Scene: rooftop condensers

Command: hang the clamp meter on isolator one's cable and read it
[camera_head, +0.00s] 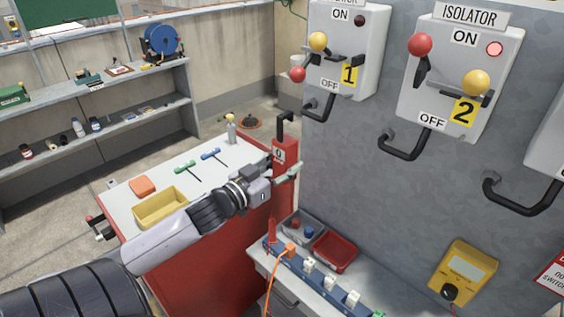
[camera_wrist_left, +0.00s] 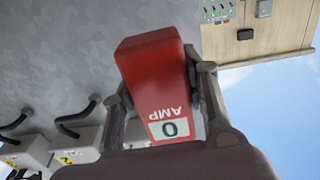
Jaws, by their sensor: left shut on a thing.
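The red clamp meter (camera_head: 285,150) is upright with its black hook on top, held in my left gripper (camera_head: 284,174). In the left wrist view the gripper's fingers (camera_wrist_left: 160,105) close on both sides of the red meter body (camera_wrist_left: 150,68). Its display (camera_wrist_left: 170,129) reads 0, beside the word AMP. Isolator one (camera_head: 345,55) is a grey wall box with a dark lamp, and a red and a yellow knob. Its black cable (camera_head: 329,107) loops below the box. The hook appears left of and below this cable, apart from it. My right gripper is out of view.
Isolator two (camera_head: 462,70), with a lit red lamp, has its own cable loop (camera_head: 404,152). A red cabinet (camera_head: 190,275) with a yellow tray (camera_head: 160,207) lies below my left arm. A ledge holds a red tray (camera_head: 335,251). A yellow meter (camera_head: 465,272) is on the wall.

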